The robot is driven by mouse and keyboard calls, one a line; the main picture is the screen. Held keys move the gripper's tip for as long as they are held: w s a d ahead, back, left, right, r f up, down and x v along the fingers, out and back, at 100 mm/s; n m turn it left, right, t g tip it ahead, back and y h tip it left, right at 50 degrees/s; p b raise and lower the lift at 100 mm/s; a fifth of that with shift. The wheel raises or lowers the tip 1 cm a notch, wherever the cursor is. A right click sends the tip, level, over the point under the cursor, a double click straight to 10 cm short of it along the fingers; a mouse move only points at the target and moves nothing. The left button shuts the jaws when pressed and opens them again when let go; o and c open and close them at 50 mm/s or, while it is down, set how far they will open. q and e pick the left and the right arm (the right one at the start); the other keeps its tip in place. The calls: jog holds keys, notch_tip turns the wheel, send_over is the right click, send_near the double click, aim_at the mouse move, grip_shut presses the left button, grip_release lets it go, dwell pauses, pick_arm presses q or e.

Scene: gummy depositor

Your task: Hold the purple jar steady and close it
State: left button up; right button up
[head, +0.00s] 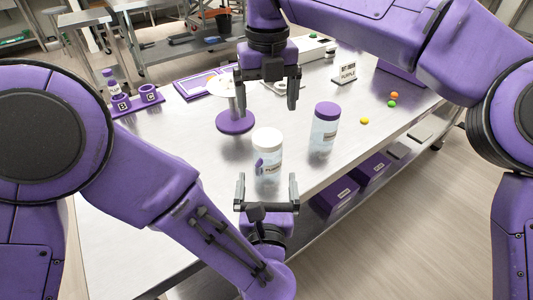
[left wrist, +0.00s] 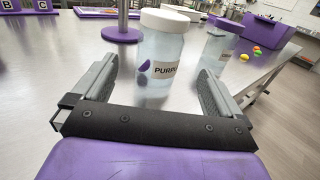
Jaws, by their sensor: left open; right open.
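The clear jar labelled PURPLE (head: 267,158) stands upright on the metal table, with purple pieces inside. In the left wrist view the jar appears between and beyond the fingertips. My right gripper (head: 266,98) is open and empty, pointing down behind and above the jar.
A second jar with a purple lid (head: 326,110) stands to the right. A round purple-based stand (head: 234,122) is at the left behind. Orange, green and yellow gummies (head: 364,121) lie at the right. A purple holder marked B and C (head: 137,100) is at the far left.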

aim_at(267, 165)
pick_arm(q)
jog(key=shift+s+r, duration=0.1)
jog(key=shift+r, duration=0.2)
jog(key=w, duration=0.4)
jog(key=w+f, duration=0.1)
jog(key=w, duration=0.1)
jog(key=shift+w, duration=0.25)
pick_arm(e)
jog(key=shift+w+f, duration=0.45)
jog(key=shift+w, duration=0.2)
pick_arm(q)
jog(key=w, duration=0.2)
jog(key=shift+w+r, duration=0.1)
jog(key=shift+w, duration=0.2)
pick_arm(e)
jog(key=shift+s+r, duration=0.25)
jog(key=shift+s, duration=0.05)
pick_arm(q)
jog(key=shift+w+r, duration=0.1)
jog(key=shift+w, duration=0.25)
pick_arm(e)
jog(key=shift+s, duration=0.15)
pick_arm(q)
jog(key=shift+w, duration=0.85)
pick_arm(e)
jog(key=shift+w+f, duration=0.1)
jog(key=shift+w, duration=0.15)
